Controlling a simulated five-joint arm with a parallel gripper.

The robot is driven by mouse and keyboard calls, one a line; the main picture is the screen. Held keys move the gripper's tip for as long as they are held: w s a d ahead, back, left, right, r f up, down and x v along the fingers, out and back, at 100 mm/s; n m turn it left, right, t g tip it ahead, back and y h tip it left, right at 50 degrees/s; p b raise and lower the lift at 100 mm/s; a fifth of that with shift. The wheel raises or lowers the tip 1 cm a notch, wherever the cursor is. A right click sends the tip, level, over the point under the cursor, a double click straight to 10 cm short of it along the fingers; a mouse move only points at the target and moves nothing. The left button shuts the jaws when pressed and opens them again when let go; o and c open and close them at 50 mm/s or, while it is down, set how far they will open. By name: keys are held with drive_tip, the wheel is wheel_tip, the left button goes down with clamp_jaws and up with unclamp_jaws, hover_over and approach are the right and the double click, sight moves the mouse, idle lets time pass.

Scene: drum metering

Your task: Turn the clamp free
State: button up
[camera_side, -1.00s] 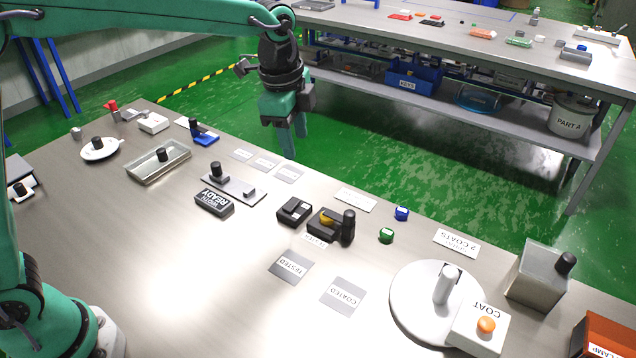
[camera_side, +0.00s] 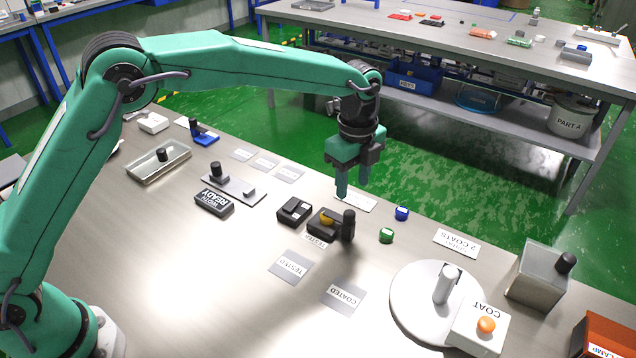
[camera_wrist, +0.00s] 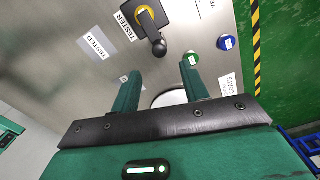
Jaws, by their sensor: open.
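The black tester (camera_side: 319,228) stands mid-bench with a yellow round part (camera_side: 326,220) on top and an upright black handle (camera_side: 348,226) at its right end. In the wrist view the yellow part (camera_wrist: 144,14) has a dark lever running to a black knob (camera_wrist: 158,48). I cannot tell for sure whether this lever is the clamp. My gripper (camera_side: 353,188) is open and empty, pointing down above and behind the tester, apart from it.
A white turntable (camera_side: 412,310), the COAT box (camera_side: 480,330) and a metal container (camera_side: 538,277) stand at right.

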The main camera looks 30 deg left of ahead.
sight(350, 213)
drive_tip(key=shift+f, duration=3.85)
clamp_jaws()
